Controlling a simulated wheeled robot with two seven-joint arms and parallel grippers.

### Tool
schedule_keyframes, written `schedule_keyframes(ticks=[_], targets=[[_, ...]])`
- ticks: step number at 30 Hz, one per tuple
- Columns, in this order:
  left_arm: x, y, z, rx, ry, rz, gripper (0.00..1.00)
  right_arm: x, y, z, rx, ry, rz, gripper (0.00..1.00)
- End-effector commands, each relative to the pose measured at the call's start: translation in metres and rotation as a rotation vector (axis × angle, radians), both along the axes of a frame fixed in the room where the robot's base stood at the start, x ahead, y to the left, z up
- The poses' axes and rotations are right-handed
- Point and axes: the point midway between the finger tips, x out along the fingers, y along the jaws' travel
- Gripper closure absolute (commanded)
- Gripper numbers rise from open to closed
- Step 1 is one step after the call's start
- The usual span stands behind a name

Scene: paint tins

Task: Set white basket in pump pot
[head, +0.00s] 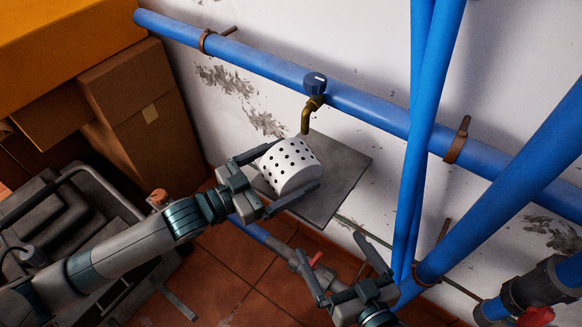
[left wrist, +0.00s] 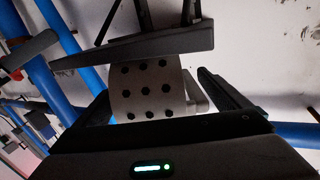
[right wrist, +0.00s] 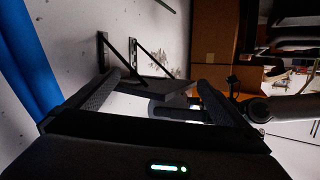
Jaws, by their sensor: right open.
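The white basket (head: 290,166), a tub with rows of dark holes, lies on a grey wall shelf in the head view. My left gripper (head: 296,165) is open, with one finger on each side of the basket; whether either finger touches it is unclear. The basket also shows between the fingers in the left wrist view (left wrist: 145,88). My right gripper (head: 340,263) is open and empty, lower right of the shelf. I cannot make out the pump pot for sure; my left arm covers part of the dark machinery at lower left.
The grey shelf (head: 345,165) stands out from the white wall. A blue pipe (head: 375,108) with a brass tap (head: 308,116) runs above it. Blue vertical pipes (head: 418,150) stand right of the shelf. Cardboard boxes (head: 145,120) are stacked at left. Red tiles (head: 225,265) cover the floor.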

Motion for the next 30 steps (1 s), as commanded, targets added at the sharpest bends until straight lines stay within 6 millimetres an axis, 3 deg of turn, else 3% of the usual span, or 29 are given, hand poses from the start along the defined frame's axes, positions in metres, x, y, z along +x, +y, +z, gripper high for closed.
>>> schedule_keyframes(ticks=[1, 4, 6, 20, 29, 30], targets=[[0.000, 0.000, 0.000, 0.000, 0.000, 0.000, 0.19, 0.000, 0.000, 0.000, 0.000, 0.000, 0.000, 0.00], [0.000, 0.000, 0.000, 0.000, 0.000, 0.000, 0.43, 0.000, 0.000, 0.000, 0.000, 0.000, 0.000, 0.00], [0.000, 0.000, 0.000, -0.001, -0.001, 0.000, 0.48, 0.000, 0.000, 0.000, 0.000, 0.000, 0.000, 0.00], [0.000, 0.000, 0.008, 0.000, -0.001, 0.000, 0.48, -0.002, 0.000, -0.004, -0.008, 0.030, 0.003, 0.00], [0.000, 0.000, 0.040, -0.001, -0.002, 0.000, 0.48, -0.012, -0.011, -0.031, -0.053, 0.189, 0.002, 0.00], [-0.005, 0.009, 0.035, 0.003, 0.002, 0.002, 0.48, -0.013, -0.011, -0.034, -0.055, 0.197, 0.003, 0.00]])
